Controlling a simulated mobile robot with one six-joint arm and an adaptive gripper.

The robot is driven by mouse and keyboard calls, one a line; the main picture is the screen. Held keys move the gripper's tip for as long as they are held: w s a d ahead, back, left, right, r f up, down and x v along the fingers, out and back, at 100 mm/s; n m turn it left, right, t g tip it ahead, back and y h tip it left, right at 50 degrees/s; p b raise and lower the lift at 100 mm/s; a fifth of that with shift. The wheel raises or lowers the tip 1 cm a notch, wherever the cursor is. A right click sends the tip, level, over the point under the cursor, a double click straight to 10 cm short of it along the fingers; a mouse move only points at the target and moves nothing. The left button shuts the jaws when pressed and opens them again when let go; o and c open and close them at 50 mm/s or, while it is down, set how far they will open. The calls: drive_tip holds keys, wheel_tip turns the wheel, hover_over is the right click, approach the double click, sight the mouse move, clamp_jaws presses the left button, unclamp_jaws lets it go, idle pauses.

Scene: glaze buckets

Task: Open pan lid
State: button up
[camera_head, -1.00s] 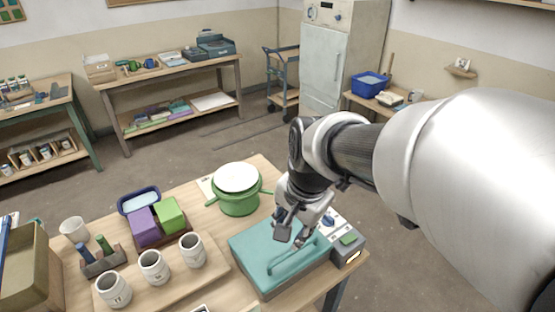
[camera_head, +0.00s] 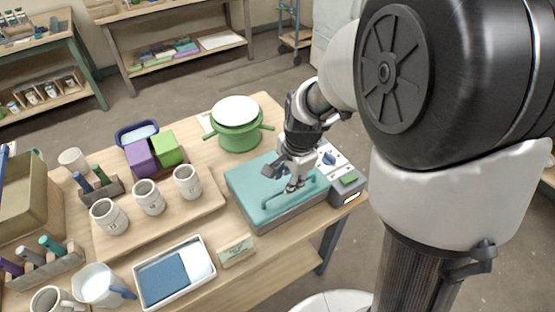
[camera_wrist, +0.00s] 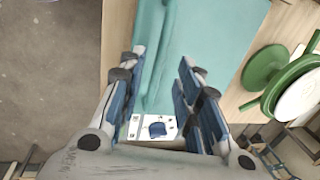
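A teal rectangular lid (camera_head: 245,180) lies flat and closed on a low box at the table's right end, with a long teal bar handle (camera_head: 275,203) across it. A grey-white control panel with a blue knob (camera_head: 329,158) and green button joins its right side. My gripper (camera_head: 282,178) is over the lid, pointing down close to the handle. In the wrist view its two fingers (camera_wrist: 162,62) are spread, with the teal handle (camera_wrist: 160,45) running between them and the lid (camera_wrist: 215,35) below. I cannot tell whether a finger touches it.
A green pot (camera_head: 238,135) with a white top stands behind the lid. To the left are a board with white cups (camera_head: 149,197), purple and green blocks (camera_head: 141,157) and a tray (camera_head: 200,243) with blue contents. A small sign (camera_head: 237,250) stands in front of the lid.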

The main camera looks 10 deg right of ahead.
drive_tip(key=f, duration=0.3)
drive_tip(key=f+b, duration=0.1)
drive_tip(key=shift+w+a+f, duration=0.1)
drive_tip(key=shift+w+f, duration=0.05)
drive_tip(key=shift+w, duration=0.25)
clamp_jaws()
idle(0.5)
